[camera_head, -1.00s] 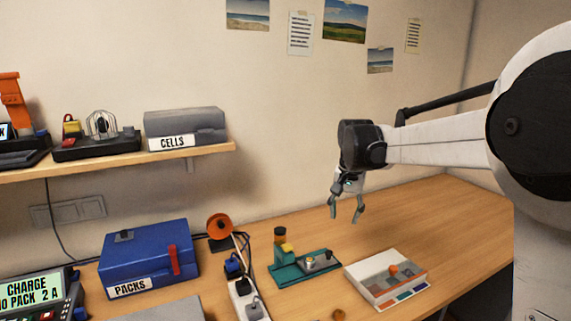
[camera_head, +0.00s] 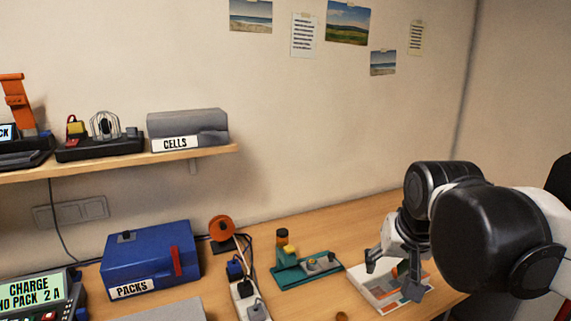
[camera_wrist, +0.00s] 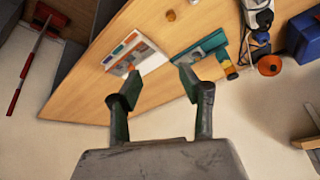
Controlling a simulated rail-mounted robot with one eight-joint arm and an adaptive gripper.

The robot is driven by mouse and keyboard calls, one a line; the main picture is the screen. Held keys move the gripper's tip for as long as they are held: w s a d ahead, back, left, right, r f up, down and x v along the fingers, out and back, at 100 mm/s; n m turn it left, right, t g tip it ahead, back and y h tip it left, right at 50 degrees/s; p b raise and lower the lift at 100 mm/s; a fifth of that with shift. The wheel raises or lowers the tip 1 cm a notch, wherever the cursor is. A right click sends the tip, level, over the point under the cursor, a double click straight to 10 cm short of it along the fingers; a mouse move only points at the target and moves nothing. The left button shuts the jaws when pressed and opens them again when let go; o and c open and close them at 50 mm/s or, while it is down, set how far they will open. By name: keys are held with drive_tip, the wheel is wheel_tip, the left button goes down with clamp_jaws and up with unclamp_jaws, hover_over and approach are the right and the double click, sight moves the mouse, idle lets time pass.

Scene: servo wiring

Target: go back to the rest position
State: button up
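My gripper (camera_head: 390,275) is in front of the right part of the bench in the head view, overlapping the white tray (camera_head: 362,283) with coloured labels. In the wrist view my gripper (camera_wrist: 158,95) has its two fingers spread wide with nothing between them. The white tray (camera_wrist: 152,65) and the teal fixture (camera_wrist: 213,43) lie beyond the fingertips there, apart from them. An orange piece (camera_wrist: 130,68) shows on the tray.
A teal fixture (camera_head: 290,273), a power strip (camera_head: 243,300) and a blue PACKS box (camera_head: 150,265) stand on the bench (camera_head: 340,225). A shelf (camera_head: 110,163) holds a grey CELLS box (camera_head: 190,125). The bench behind the tray is clear.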

drive_tip(key=s+f+t, duration=0.1)
drive_tip(key=s+f, duration=0.1)
drive_tip(key=s, duration=0.3)
drive_tip(key=s+f+n, duration=0.1)
drive_tip(key=s+f, duration=0.2)
drive_tip(key=s, duration=0.2)
drive_tip(key=shift+s+d+f+t, duration=0.15)
drive_tip(key=shift+d+f+t, duration=0.15)
drive_tip(key=shift+f+t, duration=0.1)
idle(1.4)
